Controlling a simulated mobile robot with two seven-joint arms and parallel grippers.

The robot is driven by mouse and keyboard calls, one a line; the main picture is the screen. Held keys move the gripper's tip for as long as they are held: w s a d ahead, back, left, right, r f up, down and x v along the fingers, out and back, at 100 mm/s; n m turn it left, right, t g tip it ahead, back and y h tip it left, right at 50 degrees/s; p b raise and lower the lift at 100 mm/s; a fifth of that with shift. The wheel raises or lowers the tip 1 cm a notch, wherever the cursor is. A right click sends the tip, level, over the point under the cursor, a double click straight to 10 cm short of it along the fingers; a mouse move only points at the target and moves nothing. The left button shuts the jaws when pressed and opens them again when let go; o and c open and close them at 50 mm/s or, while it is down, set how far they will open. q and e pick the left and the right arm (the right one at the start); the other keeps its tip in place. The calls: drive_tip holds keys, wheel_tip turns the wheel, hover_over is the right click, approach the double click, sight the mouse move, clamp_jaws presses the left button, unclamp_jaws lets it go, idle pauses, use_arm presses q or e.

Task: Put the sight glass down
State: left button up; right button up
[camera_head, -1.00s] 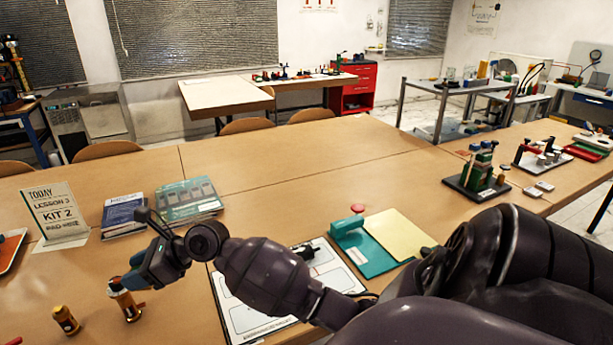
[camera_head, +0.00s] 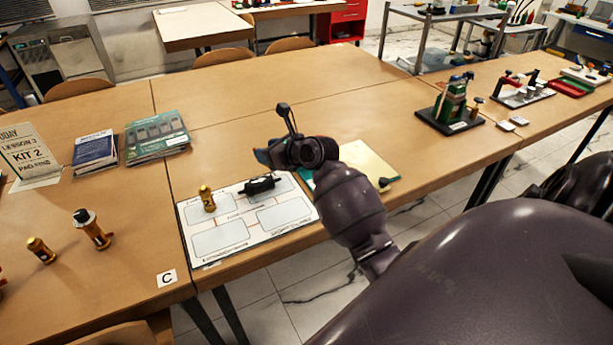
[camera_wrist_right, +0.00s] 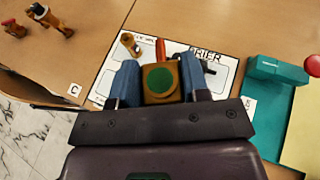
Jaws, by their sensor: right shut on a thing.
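My right gripper (camera_head: 266,157) is above the far part of the white printed mat (camera_head: 205,246) in the head view. In the wrist view my right gripper (camera_wrist_right: 161,82) has its two blue fingers shut on a brass-coloured block with a round green face, which I take for the sight glass (camera_wrist_right: 160,81). It is held over the mat, and I cannot tell how high. The head view hides it behind the gripper. My left gripper is not in view.
A brass fitting (camera_head: 207,198) stands on the mat's left part, beside a black part (camera_head: 260,186). Two brass fittings (camera_head: 92,229) (camera_head: 39,250) stand on the table to the left. A teal tray (camera_wrist_right: 268,110) lies right of the mat. The mat's front cells look empty.

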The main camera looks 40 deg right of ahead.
drive_tip(key=shift+m+h, duration=0.4)
drive_tip(key=shift+h, duration=0.1)
drive_tip(key=f+b, duration=0.1)
drive_tip(key=f, duration=0.4)
drive_tip(key=d+f+b, duration=0.1)
drive_tip(key=f+b, duration=0.1)
drive_tip(key=f, duration=0.3)
drive_tip(key=s+d+f+b, duration=0.1)
drive_tip(key=f, duration=0.5)
drive_tip(key=shift+d, duration=0.15)
wheel_tip(320, 180, down, 4)
drive_tip(key=shift+f+b, duration=0.1)
drive_tip(key=shift+b, duration=0.95)
drive_tip(key=shift+f, duration=0.2)
drive_tip(key=shift+r, duration=0.1)
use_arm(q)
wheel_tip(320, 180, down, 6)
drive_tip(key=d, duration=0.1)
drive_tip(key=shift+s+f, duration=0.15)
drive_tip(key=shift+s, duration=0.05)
